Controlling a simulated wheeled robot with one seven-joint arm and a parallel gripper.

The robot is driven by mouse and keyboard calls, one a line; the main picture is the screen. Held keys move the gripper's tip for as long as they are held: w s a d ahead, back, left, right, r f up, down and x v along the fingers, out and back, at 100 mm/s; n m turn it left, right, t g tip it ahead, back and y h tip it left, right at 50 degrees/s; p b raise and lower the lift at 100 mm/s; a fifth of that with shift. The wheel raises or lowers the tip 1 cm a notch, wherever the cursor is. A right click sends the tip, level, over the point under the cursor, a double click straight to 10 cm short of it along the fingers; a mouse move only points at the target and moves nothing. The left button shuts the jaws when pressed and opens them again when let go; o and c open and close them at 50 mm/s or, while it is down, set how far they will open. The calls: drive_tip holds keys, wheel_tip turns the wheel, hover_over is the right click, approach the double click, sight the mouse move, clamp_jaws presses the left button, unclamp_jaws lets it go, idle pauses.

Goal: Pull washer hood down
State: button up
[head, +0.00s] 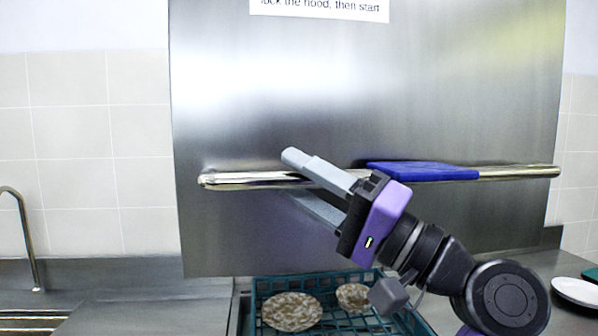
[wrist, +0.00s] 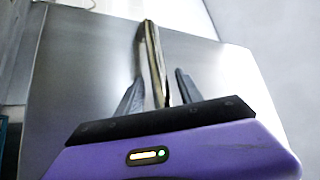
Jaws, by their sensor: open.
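The washer hood (head: 370,110) is a large brushed-steel panel standing raised above a dish rack in the head view. A long metal bar handle (head: 520,172) runs across its lower part. My gripper (head: 294,178) is open at the left half of the bar, with one finger above it and one below. In the wrist view the bar (wrist: 154,60) runs between the two fingers of my gripper (wrist: 158,80), with the hood (wrist: 90,70) behind. Whether either finger touches the bar cannot be told.
A flat blue item (head: 425,171) lies on the bar right of my gripper. Below the hood, a teal rack (head: 262,288) holds soiled plates (head: 292,312). A faucet (head: 25,230) stands at left, and a white plate (head: 575,292) lies on the right counter. A printed sign (head: 320,8) is on the hood.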

drive_tip(key=shift+w+a, duration=0.1)
drive_tip(key=shift+a, duration=0.1)
drive_tip(key=shift+c, duration=0.2)
clamp_jaws()
idle(1.2)
